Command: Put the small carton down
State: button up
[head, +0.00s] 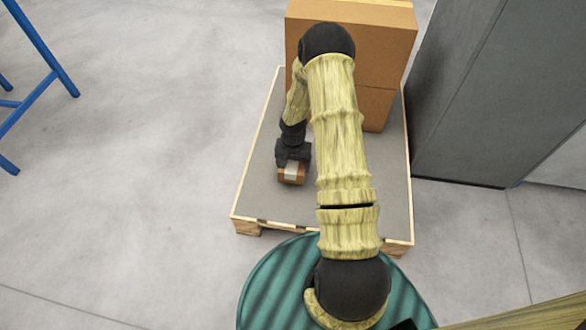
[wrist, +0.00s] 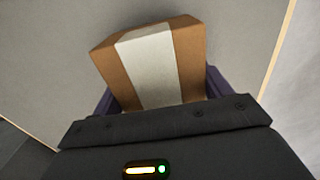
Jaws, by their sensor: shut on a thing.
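The small carton (head: 291,174) is a brown box with a pale band of tape across it. It is at the end of my arm, over the left front part of the pallet (head: 268,150). My gripper (head: 292,160) is shut on the carton. In the wrist view the carton (wrist: 150,62) sits between the two dark fingers of my gripper (wrist: 160,95), tilted a little in the picture. The grey pallet top (wrist: 245,40) shows behind it. I cannot tell whether the carton's underside touches the pallet.
Large brown cartons (head: 375,50) are stacked at the back of the pallet. A grey cabinet (head: 480,90) stands close on the right. A blue metal frame (head: 40,50) is at the far left. The pallet top around the small carton looks clear, and open floor lies left.

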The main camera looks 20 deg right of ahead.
jog(key=shift+f, duration=0.8)
jog(key=shift+f, duration=0.15)
jog(key=o, duration=1.3)
notch_tip(320, 180, up, 12)
jog(key=p, duration=0.7)
